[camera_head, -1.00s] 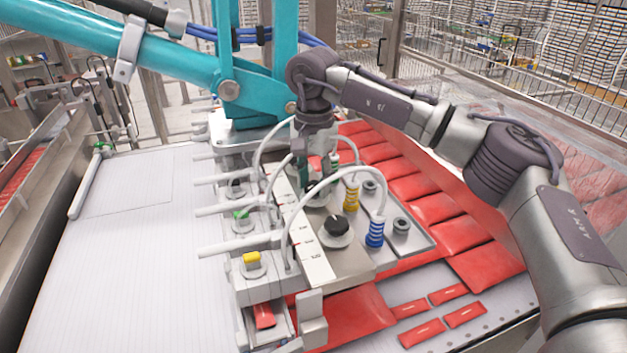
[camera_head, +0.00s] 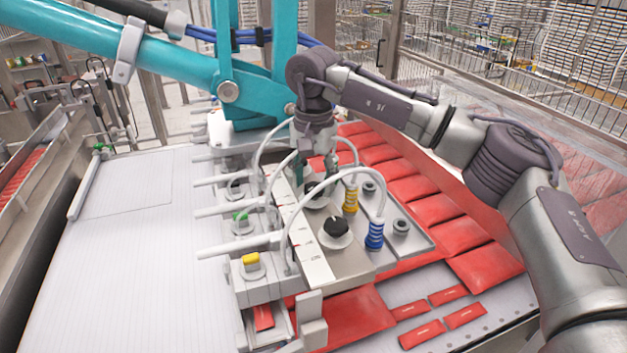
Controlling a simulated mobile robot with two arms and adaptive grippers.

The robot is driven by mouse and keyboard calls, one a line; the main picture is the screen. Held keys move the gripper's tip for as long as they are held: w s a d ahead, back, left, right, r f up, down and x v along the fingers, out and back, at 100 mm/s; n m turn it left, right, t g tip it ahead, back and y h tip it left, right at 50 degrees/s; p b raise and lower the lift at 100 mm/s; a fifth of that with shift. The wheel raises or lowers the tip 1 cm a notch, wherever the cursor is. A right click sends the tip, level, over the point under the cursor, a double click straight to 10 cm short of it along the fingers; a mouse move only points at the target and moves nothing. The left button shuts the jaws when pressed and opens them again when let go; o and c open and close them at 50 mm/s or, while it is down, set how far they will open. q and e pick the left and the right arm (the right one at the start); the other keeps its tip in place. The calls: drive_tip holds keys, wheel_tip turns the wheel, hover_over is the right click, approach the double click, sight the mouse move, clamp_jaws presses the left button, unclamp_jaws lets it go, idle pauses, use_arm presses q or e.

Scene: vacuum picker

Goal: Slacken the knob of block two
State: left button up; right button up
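The black knob (camera_head: 336,227) of the front block sits on a round pale base on the grey plate (camera_head: 355,262), in clear view. Behind it is a second knob's round pale base (camera_head: 317,201); its dark top is mostly hidden by my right gripper. I cannot read which block is number two. My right gripper (camera_head: 315,181) points down from above, over this second knob. Its fingers stand apart, one on each side of the knob, and look open. I cannot tell whether they touch it. My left gripper is not in view.
Pale hoses arch over the blocks to a blue-ringed fitting (camera_head: 375,234) and a yellow-ringed fitting (camera_head: 350,197), close to the gripper. Yellow (camera_head: 251,259) and green (camera_head: 240,216) buttons stand left. Red packets (camera_head: 484,270) lie right. A teal arm (camera_head: 130,50) crosses at upper left.

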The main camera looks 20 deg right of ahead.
sight(314, 187)
drive_tip(key=shift+o, duration=0.2)
wheel_tip(314, 187, up, 12)
idle(0.6)
drive_tip(key=shift+f, duration=0.15)
